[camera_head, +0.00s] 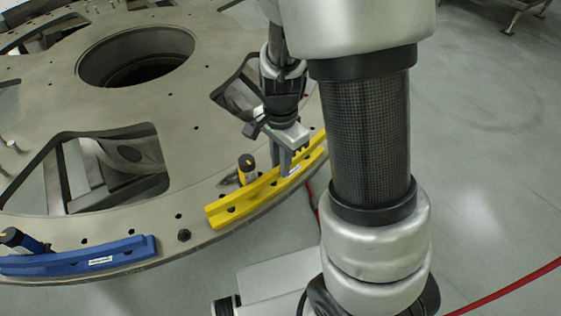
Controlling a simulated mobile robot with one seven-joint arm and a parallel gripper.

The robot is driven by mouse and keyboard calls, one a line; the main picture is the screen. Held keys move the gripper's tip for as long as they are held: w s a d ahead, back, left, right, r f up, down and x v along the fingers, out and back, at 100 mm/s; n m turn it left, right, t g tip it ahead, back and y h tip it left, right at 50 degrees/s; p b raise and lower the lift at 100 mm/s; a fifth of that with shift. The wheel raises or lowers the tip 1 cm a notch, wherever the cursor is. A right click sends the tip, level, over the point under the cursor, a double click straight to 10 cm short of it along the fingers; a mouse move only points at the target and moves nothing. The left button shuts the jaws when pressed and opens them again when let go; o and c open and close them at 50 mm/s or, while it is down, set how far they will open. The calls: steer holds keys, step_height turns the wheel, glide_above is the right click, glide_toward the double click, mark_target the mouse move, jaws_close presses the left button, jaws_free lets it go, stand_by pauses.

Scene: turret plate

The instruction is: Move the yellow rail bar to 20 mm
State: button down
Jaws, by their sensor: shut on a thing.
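The bar's far right end shows just past the gripper. The fingertips are small in this view, and any millimetre scale cannot be made out.
A blue rail bar (75,262) lies on the near left rim. A yellow-and-black cylinder (247,168) stands close behind the yellow bar, left of my gripper. The plate has a large round hole (135,57) and several cut-outs. A red cable (510,287) runs across the floor.

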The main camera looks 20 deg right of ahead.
steer(key=shift+r+p, duration=0.65)
steer(key=shift+r, duration=0.15)
stand_by(0.4)
steer(key=c, duration=1.9)
jaws_free()
steer(key=shift+o, duration=0.2)
step_height(320, 180, up, 7)
steer(key=p, duration=0.6)
steer(key=shift+p, duration=0.3)
